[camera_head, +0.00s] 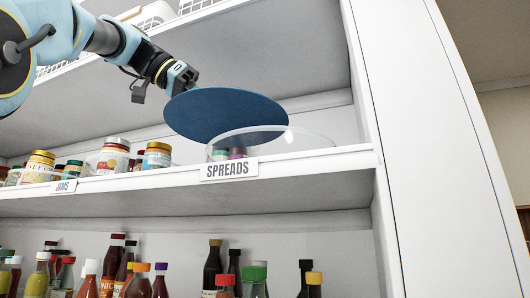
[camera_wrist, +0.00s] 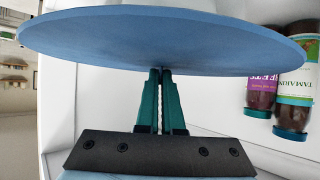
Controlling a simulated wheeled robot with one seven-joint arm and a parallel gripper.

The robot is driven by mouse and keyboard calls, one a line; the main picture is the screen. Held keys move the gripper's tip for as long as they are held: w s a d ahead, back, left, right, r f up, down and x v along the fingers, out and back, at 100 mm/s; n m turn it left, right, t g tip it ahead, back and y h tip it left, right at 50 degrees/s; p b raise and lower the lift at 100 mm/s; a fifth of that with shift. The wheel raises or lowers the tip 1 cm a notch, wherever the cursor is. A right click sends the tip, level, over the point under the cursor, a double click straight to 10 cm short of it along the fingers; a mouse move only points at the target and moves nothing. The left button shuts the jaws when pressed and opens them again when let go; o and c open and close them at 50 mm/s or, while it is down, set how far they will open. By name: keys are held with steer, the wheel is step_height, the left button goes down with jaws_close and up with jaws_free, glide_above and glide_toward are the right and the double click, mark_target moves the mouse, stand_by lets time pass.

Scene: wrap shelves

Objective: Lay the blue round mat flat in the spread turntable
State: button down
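The blue round mat (camera_head: 222,113) is held up by my gripper (camera_head: 187,88) at its left edge in the head view. It is tilted and hangs above and partly behind the clear spread turntable (camera_head: 303,139), which stands on the shelf behind the SPREADS label (camera_head: 229,169). In the wrist view the mat (camera_wrist: 165,38) spans most of the top, and my gripper's green fingers (camera_wrist: 160,75) are closed together on its near edge. The turntable's floor is mostly hidden behind its rim and the shelf edge.
Small jars (camera_head: 236,153) show in or behind the turntable; two jars (camera_wrist: 297,80) are at right in the wrist view. Jam jars (camera_head: 113,156) stand to the left. Bottles (camera_head: 137,279) fill the shelf below. An upright panel (camera_head: 360,80) bounds the right side.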

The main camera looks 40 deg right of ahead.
mark_target(262, 123)
steer(key=d, duration=0.3)
steer(key=d+p, duration=0.1)
steer(key=d, duration=0.2)
steer(key=s+d+p, duration=0.1)
steer(key=d, duration=0.3)
steer(key=shift+s+d+r, duration=0.1)
step_height(262, 123, down, 3)
steer(key=shift+r+b, duration=0.15)
steer(key=shift+b, duration=0.35)
step_height(262, 123, down, 4)
steer(key=shift+f+b, duration=0.1)
steer(key=shift+b, duration=0.2)
steer(key=shift+d+f, duration=0.15)
steer(key=shift+d, duration=0.05)
steer(key=shift+f, duration=0.4)
steer(key=shift+f, duration=0.2)
